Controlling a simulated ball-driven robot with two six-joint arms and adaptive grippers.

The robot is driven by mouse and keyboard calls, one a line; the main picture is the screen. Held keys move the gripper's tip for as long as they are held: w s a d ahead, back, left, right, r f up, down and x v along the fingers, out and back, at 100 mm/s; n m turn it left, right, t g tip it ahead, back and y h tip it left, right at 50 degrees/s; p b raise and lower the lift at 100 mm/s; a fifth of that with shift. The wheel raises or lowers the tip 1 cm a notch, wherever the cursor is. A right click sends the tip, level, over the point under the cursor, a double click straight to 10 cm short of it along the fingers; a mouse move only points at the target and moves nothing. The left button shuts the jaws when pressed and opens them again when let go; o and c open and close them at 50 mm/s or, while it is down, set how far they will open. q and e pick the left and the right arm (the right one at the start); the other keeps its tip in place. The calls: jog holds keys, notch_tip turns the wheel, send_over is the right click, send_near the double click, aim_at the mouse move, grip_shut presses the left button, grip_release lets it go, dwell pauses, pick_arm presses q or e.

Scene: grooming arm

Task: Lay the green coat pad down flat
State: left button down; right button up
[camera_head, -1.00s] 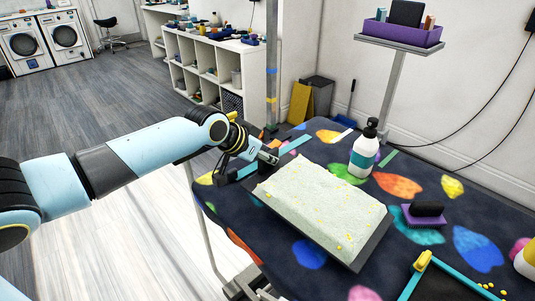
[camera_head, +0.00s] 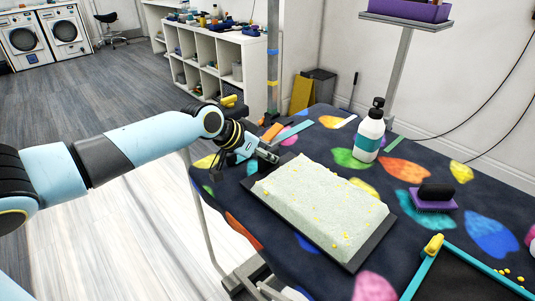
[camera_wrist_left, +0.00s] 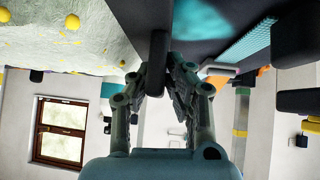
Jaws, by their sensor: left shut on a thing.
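The green coat pad (camera_head: 318,205) is a pale green, rough block with yellow specks on a dark backing board. It is at the middle of the patterned table (camera_head: 478,180), face up. My left gripper (camera_head: 268,156) is at its far left corner. In the left wrist view the fingers (camera_wrist_left: 163,78) are shut around a dark bar-like grip (camera_wrist_left: 158,50) beside the pad (camera_wrist_left: 70,30). The pad's underside is hidden, so I cannot tell whether it lies fully on the table. My right gripper is not in view.
A white bottle (camera_head: 369,136) with a dark top stands behind the pad. A purple brush (camera_head: 433,200) lies to its right. A teal-edged dark tray (camera_head: 465,280) with a yellow clip is at the front right.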

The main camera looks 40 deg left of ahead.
pick_arm(q)
jog(key=shift+f, duration=0.3)
dwell(0.6)
jog(key=c, duration=1.2)
grip_release()
jog(key=shift+v, duration=6)
